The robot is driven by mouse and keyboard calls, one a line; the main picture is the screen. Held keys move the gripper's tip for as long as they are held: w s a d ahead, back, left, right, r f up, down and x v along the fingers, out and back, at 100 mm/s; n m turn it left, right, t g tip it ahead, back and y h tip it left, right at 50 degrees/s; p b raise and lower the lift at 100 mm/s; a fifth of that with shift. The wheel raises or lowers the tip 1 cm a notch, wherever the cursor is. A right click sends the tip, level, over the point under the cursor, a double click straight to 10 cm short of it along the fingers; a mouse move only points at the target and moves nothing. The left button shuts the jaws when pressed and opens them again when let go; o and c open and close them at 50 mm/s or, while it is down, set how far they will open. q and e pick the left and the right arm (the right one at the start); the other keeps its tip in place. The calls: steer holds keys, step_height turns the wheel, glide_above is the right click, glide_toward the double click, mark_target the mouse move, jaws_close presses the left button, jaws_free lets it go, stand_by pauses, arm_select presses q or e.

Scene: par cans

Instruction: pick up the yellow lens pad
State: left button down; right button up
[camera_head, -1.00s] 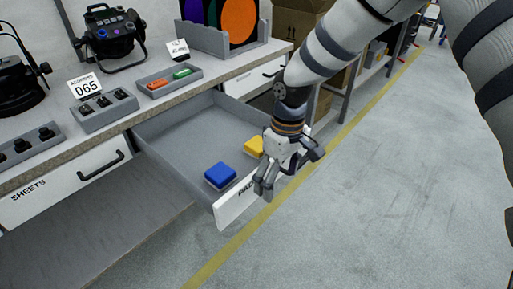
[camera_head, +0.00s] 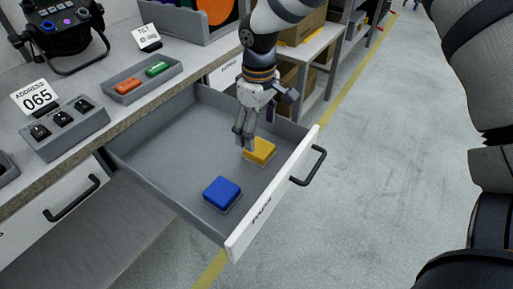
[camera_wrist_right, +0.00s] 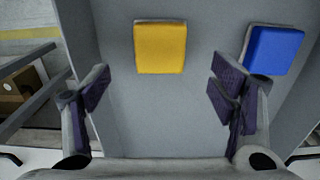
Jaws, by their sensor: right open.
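The yellow lens pad (camera_head: 261,150) lies on the floor of the open drawer (camera_head: 185,150), toward its right side. It also shows in the right wrist view (camera_wrist_right: 160,48), ahead of and between the fingers. A blue pad (camera_head: 222,193) lies nearer the drawer's front corner, and at the right in the wrist view (camera_wrist_right: 274,50). My right gripper (camera_head: 245,138) is above the drawer, just left of and behind the yellow pad in the head view. Its fingers (camera_wrist_right: 160,95) are spread with nothing between them. My left gripper is not in view.
The drawer front (camera_head: 275,200) with its black handle (camera_head: 312,166) stands out over the floor. The bench carries a tray with orange and green pieces (camera_head: 141,80) and an address block (camera_head: 65,128). The drawer's left half is bare.

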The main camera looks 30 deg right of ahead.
mark_target(260, 147)
steer(key=f, duration=0.6)
steer(key=shift+s+d, duration=0.1)
steer(key=shift+s, duration=0.15)
steer(key=shift+f, duration=0.25)
steer(key=c, duration=1.3)
